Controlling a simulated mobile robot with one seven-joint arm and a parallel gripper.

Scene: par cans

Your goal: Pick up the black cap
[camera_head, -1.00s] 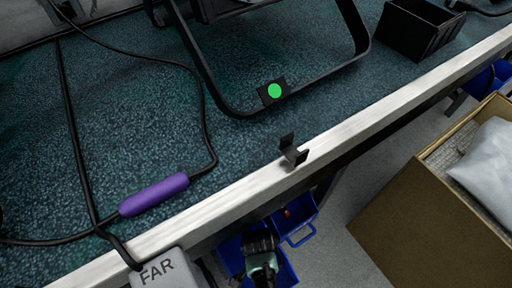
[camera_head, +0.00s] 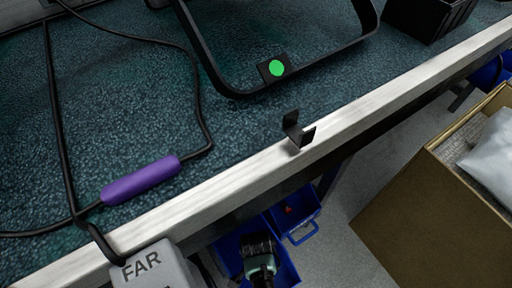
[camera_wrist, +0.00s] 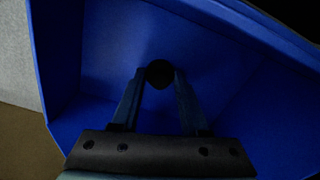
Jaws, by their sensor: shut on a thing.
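The black cap (camera_wrist: 158,73) shows as a small dark round thing between my fingertips in the wrist view. My gripper (camera_wrist: 156,80) is shut on it, one finger on each side. They are inside a blue bin (camera_wrist: 100,60), whose walls surround the fingers; the picture is dark, so I cannot tell whether the cap touches the bin's floor. In the head view my gripper (camera_head: 258,244) reaches into the blue bin (camera_head: 288,268) below the bench edge. The cap is hidden there.
The bench's pale edge (camera_head: 225,190) runs above the bin, with a black clip (camera_head: 298,132) on it. A grey block marked FAR (camera_head: 155,268) hangs at the edge. A cardboard box (camera_head: 425,215) stands to the right. A second blue bin part (camera_head: 302,205) holds a small red thing.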

